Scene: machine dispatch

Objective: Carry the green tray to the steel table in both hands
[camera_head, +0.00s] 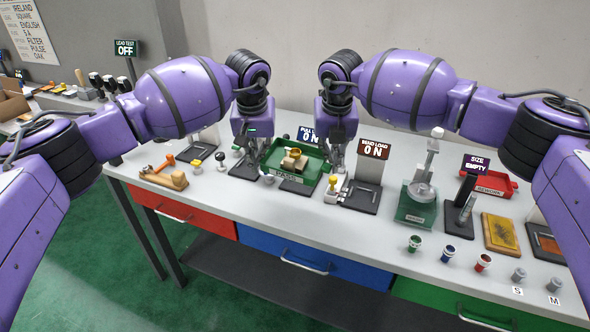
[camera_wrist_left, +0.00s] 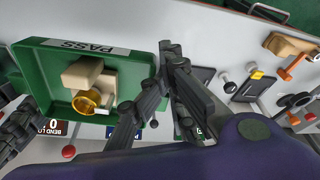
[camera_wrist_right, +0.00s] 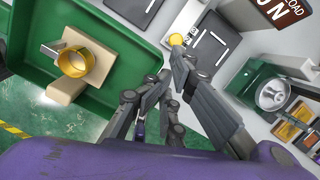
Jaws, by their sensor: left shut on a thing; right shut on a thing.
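The green tray (camera_head: 312,176) is on or just above the grey worktop near its back; I cannot tell if it touches. It carries a PASS label, pale blocks (camera_wrist_left: 92,75) and a gold ring (camera_wrist_right: 76,62). My left gripper (camera_head: 247,158) is shut on the tray's left wall, with the tray also showing in the left wrist view (camera_wrist_left: 38,62). My right gripper (camera_head: 336,162) is shut on its right wall; the tray fills the left of the right wrist view (camera_wrist_right: 118,40). The fingertips are partly hidden. I cannot tell which surface is the steel table.
The worktop (camera_head: 345,232) has coloured drawers below. Right of the tray stand a bend-load fixture (camera_head: 368,172), a green-based device (camera_head: 418,205), small jars (camera_head: 448,253) and a red tray (camera_head: 492,186). A wooden clamp (camera_head: 165,177) lies left. A side bench (camera_head: 60,102) stands far left.

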